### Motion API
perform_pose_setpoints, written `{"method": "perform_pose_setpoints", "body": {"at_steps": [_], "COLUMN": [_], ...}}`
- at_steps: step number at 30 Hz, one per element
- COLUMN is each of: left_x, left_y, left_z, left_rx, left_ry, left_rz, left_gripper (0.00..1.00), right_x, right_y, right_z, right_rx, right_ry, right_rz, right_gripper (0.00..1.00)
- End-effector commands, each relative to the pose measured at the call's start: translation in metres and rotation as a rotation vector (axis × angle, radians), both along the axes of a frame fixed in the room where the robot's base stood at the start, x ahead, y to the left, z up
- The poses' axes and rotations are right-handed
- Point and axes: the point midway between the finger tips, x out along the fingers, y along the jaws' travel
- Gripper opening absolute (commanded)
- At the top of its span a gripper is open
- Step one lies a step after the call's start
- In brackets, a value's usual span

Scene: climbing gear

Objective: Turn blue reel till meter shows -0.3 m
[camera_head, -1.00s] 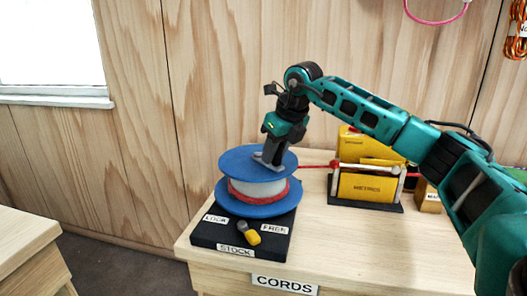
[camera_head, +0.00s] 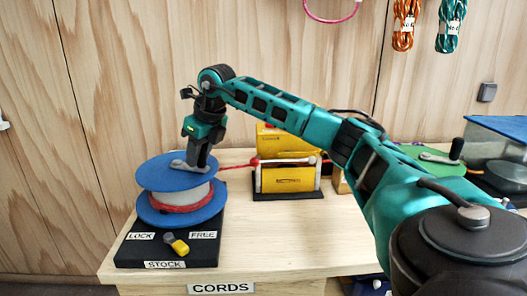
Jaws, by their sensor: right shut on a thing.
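The blue reel (camera_head: 158,178) lies flat on a black base at the left of the table, with white winding and red cord between its two discs. A grey crank (camera_head: 179,165) sits on its top disc. My right gripper (camera_head: 197,164) points down from above and is shut on the crank's handle, which its fingers mostly hide. The red cord (camera_head: 236,165) runs right from the reel to the yellow meter (camera_head: 286,179); its reading is not legible. A yellow-tipped lever (camera_head: 179,246) on the base points to the lower right. My left gripper is not in view.
The table front (camera_head: 260,255) is clear right of the base. A green disc with a black knob (camera_head: 455,150) and a clear box (camera_head: 497,145) stand at the right. Orange (camera_head: 405,25) and teal (camera_head: 451,24) cord bundles hang on the wall.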

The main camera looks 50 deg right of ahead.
Motion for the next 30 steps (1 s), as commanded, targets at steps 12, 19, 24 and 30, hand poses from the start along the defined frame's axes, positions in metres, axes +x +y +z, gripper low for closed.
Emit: {"method": "perform_pose_setpoints", "body": {"at_steps": [12, 19, 24, 30], "left_x": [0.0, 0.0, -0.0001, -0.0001], "left_y": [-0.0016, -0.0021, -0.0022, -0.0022], "left_z": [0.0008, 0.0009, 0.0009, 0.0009], "left_rx": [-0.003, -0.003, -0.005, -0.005], "left_ry": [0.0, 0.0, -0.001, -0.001], "left_rz": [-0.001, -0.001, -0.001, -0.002], "left_gripper": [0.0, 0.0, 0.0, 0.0], "right_x": [0.0003, 0.0002, 0.0003, 0.0001], "right_y": [0.0004, 0.0005, 0.0006, 0.0005], "right_z": [0.0005, 0.0003, 0.0004, 0.0003], "right_rx": [0.001, 0.001, 0.001, 0.001], "right_ry": [-0.001, -0.001, -0.001, -0.001], "right_rz": [0.001, 0.001, 0.001, 0.001], "right_gripper": [0.03, 0.03, 0.03, 0.48]}}
